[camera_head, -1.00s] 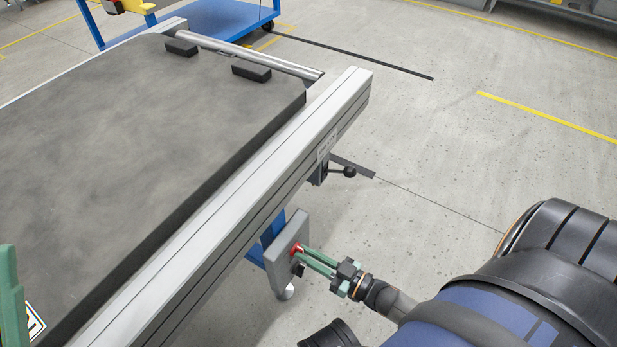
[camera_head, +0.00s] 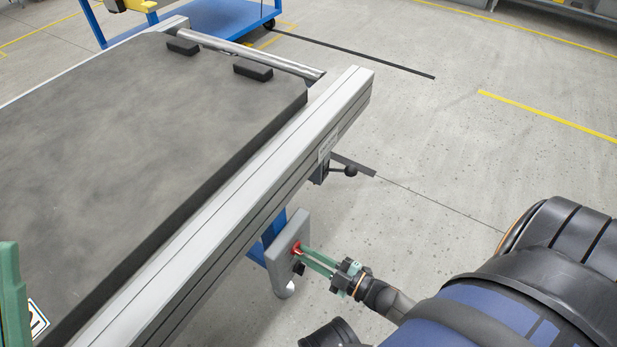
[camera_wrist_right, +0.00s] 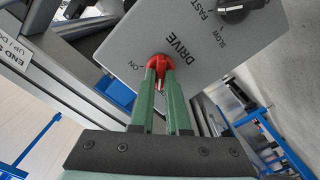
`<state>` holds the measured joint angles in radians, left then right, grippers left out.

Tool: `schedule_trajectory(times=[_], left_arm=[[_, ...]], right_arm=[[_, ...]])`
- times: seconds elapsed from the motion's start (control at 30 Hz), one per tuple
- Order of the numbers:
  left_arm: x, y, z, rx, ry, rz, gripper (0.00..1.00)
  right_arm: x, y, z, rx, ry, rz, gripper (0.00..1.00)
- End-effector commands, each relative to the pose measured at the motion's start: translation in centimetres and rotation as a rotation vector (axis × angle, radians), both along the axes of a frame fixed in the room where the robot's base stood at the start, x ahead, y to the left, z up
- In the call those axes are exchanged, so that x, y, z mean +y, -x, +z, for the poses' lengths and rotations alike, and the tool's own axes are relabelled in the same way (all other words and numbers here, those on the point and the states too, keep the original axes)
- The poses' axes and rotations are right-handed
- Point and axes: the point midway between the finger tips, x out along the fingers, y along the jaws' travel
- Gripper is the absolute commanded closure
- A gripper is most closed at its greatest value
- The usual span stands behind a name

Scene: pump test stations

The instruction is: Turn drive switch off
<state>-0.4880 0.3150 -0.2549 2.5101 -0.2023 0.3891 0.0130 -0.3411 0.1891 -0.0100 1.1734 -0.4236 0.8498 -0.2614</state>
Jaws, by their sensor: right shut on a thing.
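The drive switch is a red knob (camera_head: 297,248) on a grey control box (camera_head: 284,262) below the side rail of the conveyor. In the wrist view the red knob (camera_wrist_right: 158,62) sits under the word DRIVE, with ON printed to its left. My right gripper (camera_head: 302,250) reaches in from the lower right. Its green fingers (camera_wrist_right: 160,72) are shut on the red knob, one on each side. The fingers hide part of the knob and any marking to its right.
A black FAST/SLOW dial (camera_wrist_right: 236,8) is on the same box face. A black-knobbed lever (camera_head: 350,170) sticks out below the conveyor rail (camera_head: 270,170). A green upright part (camera_head: 12,300) is at the left edge.

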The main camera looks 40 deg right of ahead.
Motion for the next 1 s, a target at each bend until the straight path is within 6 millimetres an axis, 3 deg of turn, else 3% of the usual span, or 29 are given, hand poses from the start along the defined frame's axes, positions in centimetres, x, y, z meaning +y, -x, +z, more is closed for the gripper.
schedule_trajectory(times=[0.67, 0.7, 0.93, 1.0], left_arm=[[0.07, -0.07, 0.11, 0.000, 0.009, 0.005, 1.00], [0.07, -0.07, 0.11, 0.000, 0.009, 0.005, 1.00], [0.07, -0.07, 0.11, 0.000, 0.009, 0.005, 1.00], [0.07, -0.06, 0.10, 0.000, 0.009, 0.005, 1.00]], right_arm=[[-0.10, 0.14, -0.12, -0.024, 0.065, -0.001, 1.00], [-0.10, 0.14, -0.12, -0.023, 0.065, -0.001, 0.85], [-0.05, 0.09, -0.07, -0.024, 0.063, -0.001, 0.59], [-0.02, 0.07, -0.06, -0.024, 0.062, 0.000, 0.56]])
